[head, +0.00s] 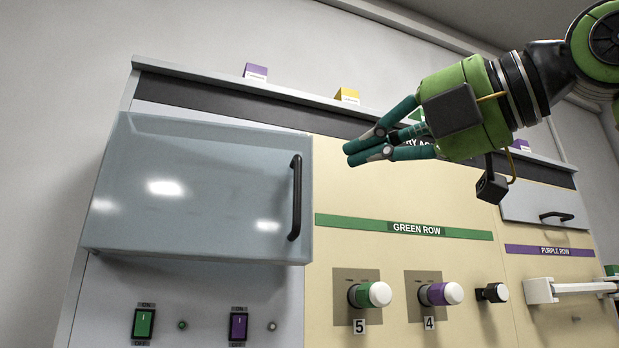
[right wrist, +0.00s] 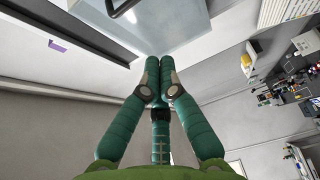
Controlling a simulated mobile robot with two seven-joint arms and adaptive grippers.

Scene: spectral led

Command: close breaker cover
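The breaker cover (head: 200,200) is a smooth, grey, translucent panel at the left of the cabinet in the head view. It stands out from the cabinet front, with a black upright handle (head: 296,197) near its right edge. Below it a green switch (head: 144,323) and a purple switch (head: 238,326) are exposed. My right gripper (head: 347,155) points left, just right of the handle and apart from it. In the right wrist view its fingers (right wrist: 159,80) meet at the tips with nothing between them. The cover (right wrist: 185,30) and handle (right wrist: 122,9) show beyond them. My left gripper is out of view.
Green (head: 370,294) and purple (head: 440,293) knobs stick out below the green row strip (head: 340,221). A smaller panel with a black handle (head: 556,216) and a white bar (head: 570,289) are at the right. Small purple (head: 255,72) and yellow (head: 347,96) signs stand on the cabinet top.

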